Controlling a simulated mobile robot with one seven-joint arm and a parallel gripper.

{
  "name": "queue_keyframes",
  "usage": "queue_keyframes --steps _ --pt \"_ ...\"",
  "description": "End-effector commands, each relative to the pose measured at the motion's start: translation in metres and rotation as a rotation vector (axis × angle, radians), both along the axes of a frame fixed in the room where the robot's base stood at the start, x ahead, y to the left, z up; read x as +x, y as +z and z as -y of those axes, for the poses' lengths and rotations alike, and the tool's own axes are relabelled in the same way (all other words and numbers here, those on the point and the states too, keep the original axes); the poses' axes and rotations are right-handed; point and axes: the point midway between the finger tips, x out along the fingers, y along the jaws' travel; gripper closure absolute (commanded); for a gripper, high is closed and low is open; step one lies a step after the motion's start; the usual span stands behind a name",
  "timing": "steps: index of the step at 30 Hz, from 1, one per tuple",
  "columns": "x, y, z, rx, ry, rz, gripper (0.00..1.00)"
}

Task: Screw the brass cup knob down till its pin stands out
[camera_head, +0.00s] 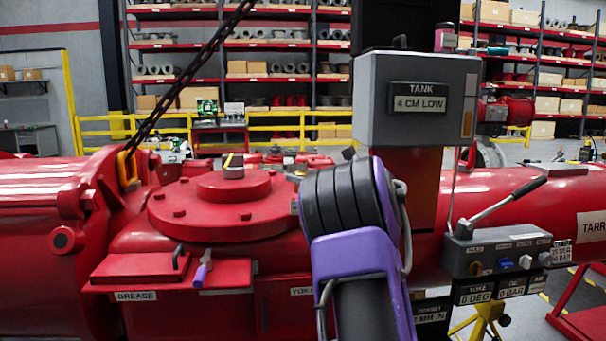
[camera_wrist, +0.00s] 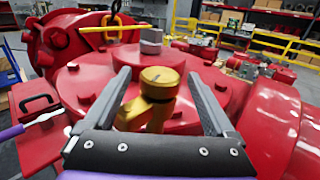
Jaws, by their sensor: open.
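The brass cup knob (camera_wrist: 161,78) stands upright in the middle of the wrist view, on a brass stem (camera_wrist: 145,112). Its round top has a small dark mark, and I see no pin standing out of it. My gripper (camera_wrist: 159,74) is open, with one grey finger on each side of the knob. Gaps show between both fingers and the knob, so it is not gripped. Their exact depth relative to the knob is hard to tell. In the head view my purple and black arm covers this area, and neither knob nor gripper shows.
The red round bolted cover (camera_head: 232,204) has a grey hex fitting (camera_wrist: 151,40) on top, behind the knob. A red grease box (camera_head: 150,262) with a handle stands at left. A grey tank box (camera_head: 416,98) and a lever control block (camera_head: 500,248) are at right.

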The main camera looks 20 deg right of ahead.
Motion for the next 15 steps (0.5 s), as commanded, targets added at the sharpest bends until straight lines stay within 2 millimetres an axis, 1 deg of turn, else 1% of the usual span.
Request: queue_keyframes --steps 1,4,13,15 --pt "0.0045 0.0003 -0.0024 0.000 0.001 0.000 0.10" --pt "0.0094 0.0006 -0.0049 0.000 0.001 0.001 0.10" --pt "0.0110 0.0002 -0.0055 0.000 0.000 0.001 0.10" --pt "0.0110 0.0002 -0.0054 0.000 0.000 0.001 0.23"
